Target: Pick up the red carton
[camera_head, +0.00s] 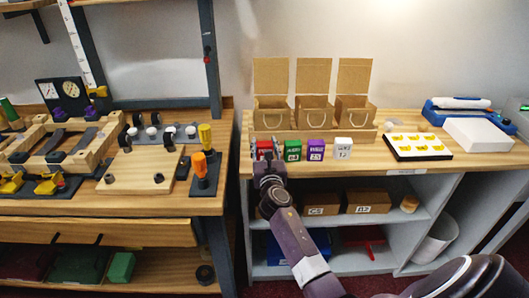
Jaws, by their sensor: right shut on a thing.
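The red carton (264,146) stands on the wooden counter at the left end of a row of small cartons. My right gripper (267,159) reaches in from the lower right and is shut on the red carton. The gripper hides much of the carton's front and lower part, so I cannot tell whether it touches the counter. My left gripper is not in view.
A green carton (292,150), a purple carton (316,149) and a white carton (343,148) stand just right of the red one. Open cardboard boxes (312,113) are behind. A tray of yellow pieces (418,154) lies to the right. A gap separates the left workbench (128,203).

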